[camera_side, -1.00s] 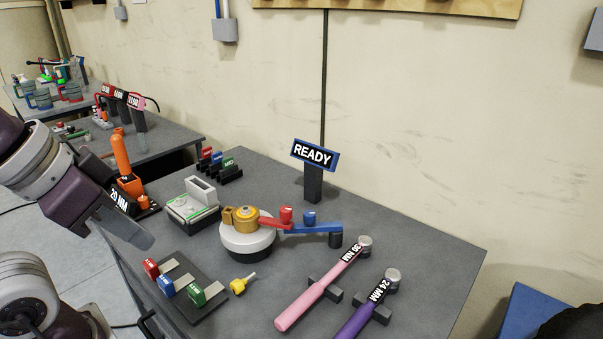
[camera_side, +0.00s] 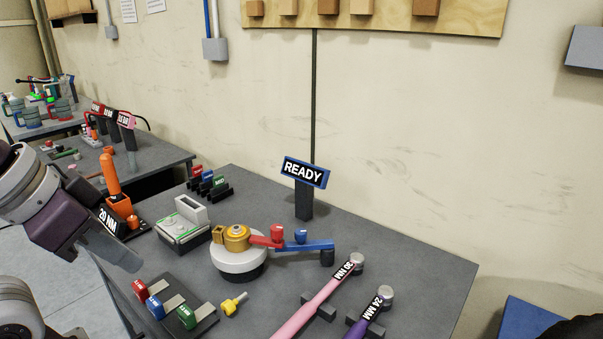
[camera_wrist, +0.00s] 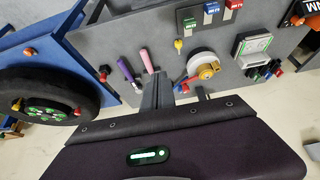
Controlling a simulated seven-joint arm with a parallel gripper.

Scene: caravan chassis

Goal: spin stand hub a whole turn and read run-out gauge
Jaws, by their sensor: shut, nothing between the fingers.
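The stand hub is a brass-coloured hub (camera_side: 236,234) on a round white base (camera_side: 239,262), with a red arm (camera_side: 268,241) and a blue arm (camera_side: 308,246) reaching right from it. The hub also shows in the wrist view (camera_wrist: 207,71). A grey box with a green-edged face (camera_side: 183,229), possibly the gauge, stands left of the hub; no reading is legible. It shows in the wrist view too (camera_wrist: 254,43). My gripper (camera_side: 130,262) is shut and empty, left of the hub and apart from it. Its grey fingers show in the wrist view (camera_wrist: 158,88).
A READY sign (camera_side: 304,172) stands behind the hub. Pink (camera_side: 310,307) and purple (camera_side: 364,322) handled tools lie at front right. A yellow piece (camera_side: 233,304) and a rack of coloured blocks (camera_side: 186,317) lie in front. An orange tool (camera_side: 111,177) stands at left.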

